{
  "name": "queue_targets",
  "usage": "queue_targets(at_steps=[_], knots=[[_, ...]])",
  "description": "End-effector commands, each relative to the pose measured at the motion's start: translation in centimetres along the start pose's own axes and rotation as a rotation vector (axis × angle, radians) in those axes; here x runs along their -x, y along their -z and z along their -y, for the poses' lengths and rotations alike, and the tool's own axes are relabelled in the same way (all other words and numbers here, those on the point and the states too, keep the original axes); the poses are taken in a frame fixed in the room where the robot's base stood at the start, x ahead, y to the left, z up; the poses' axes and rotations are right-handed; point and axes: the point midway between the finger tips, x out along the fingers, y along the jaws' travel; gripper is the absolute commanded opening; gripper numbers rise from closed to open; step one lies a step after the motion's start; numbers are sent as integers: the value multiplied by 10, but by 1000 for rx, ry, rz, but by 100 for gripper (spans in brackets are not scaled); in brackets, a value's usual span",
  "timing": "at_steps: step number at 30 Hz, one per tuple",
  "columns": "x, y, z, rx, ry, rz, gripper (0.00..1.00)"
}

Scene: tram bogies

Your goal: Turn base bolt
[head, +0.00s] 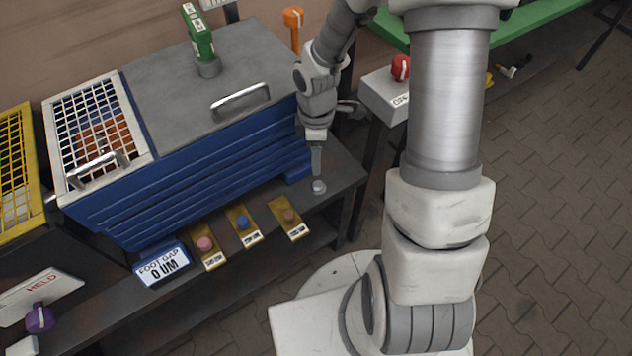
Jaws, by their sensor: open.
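The base bolt, seemingly the small grey round head (318,187), sits on the dark bench top by the right front foot of the blue machine (190,165). My gripper (317,170) points down just above this bolt, its fingers seen edge-on as one narrow grey shape. The jaws are open, and I see nothing held in them. I cannot tell whether the fingertips touch the bolt. A sign (162,266) at the front of the bench reads "FOOT GAP 0 UM".
Yellow plates with a pink (205,243), a blue (242,222) and a brown knob (289,216) line the bench front. A green tool (198,38) stands on the machine, an orange one (293,18) behind it. A box with a red button (400,67) stands right. Floor at right is mostly clear.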

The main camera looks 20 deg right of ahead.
Motion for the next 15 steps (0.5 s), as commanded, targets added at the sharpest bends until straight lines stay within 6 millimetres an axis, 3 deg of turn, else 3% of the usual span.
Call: queue_targets(at_steps=[1,6,15], knots=[[-17,0,1,1,5,1,59],[-54,0,1,1,4,2,59],[-100,0,0,0,1,1,59]])
